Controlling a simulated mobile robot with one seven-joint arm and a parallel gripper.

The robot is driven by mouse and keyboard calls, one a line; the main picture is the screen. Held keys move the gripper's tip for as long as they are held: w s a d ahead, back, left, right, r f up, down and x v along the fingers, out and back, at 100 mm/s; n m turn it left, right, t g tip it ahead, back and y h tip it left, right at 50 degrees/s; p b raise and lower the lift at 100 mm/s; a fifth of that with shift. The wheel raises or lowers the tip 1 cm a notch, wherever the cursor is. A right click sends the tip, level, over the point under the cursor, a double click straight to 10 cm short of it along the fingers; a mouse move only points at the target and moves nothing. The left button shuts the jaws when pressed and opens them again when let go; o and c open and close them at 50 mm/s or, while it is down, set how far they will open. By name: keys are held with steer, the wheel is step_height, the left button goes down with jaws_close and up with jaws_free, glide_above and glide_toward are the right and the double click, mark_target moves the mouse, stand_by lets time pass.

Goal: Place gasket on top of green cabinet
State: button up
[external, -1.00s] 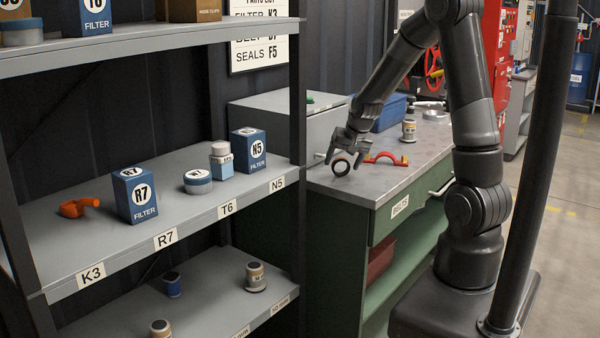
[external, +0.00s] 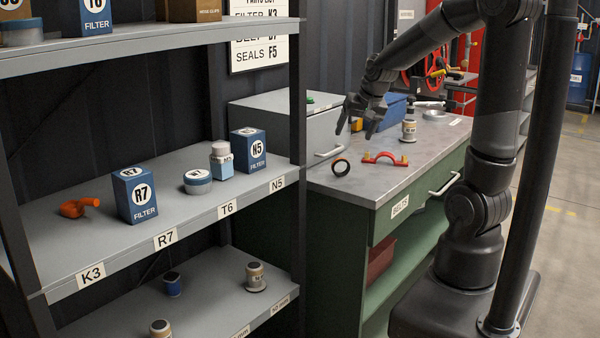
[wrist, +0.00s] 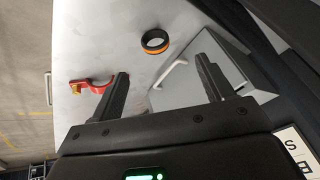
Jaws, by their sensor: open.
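The gasket appears to be the black ring with an orange edge (external: 341,166). In the wrist view the ring (wrist: 155,41) lies beyond my fingertips, with nothing between the fingers.
A grey drawer box (external: 285,125), a blue bin (external: 393,108) and a small jar (external: 409,131) stand further back. Shelving with a dark post (external: 296,90) stands at the left.

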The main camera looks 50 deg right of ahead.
steer(key=s+a+r+n, duration=0.3)
steer(key=s+a+n, duration=0.1)
steer(key=s+a, duration=0.3)
steer(key=s+a+r+n+y, duration=0.1)
steer(key=s+a+r+n, duration=0.2)
steer(key=s+a, duration=0.5)
steer(key=shift+s+a+r+n+t, duration=0.15)
steer(key=shift+s+r+n+t, duration=0.2)
steer(key=shift+s+n, duration=0.55)
